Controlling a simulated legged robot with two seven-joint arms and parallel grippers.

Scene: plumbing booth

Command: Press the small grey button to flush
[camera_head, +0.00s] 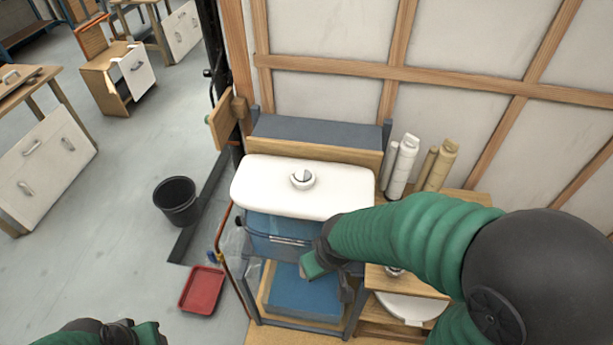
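The white cistern (262,187) stands at the centre, its flat lid facing up. A round flush button (303,179) is set in the middle of the lid, with a pale ring and a split top. The split between its small grey part and the rest is too small to make out clearly. My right gripper (329,278) is in front of and below the cistern, pointing down, apart from the button. Its two fingers look spread, with nothing between them. My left gripper (125,332) is at the bottom left edge, mostly cut off, far from the cistern.
White and tan cylinders (405,165) stand right of the cistern. A blue-panelled frame (306,296) is below it, and a white basin (405,305) lies under my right arm. A black bucket (176,202) and a red tray (201,290) are on the floor. A wood-framed wall (330,110) rises behind.

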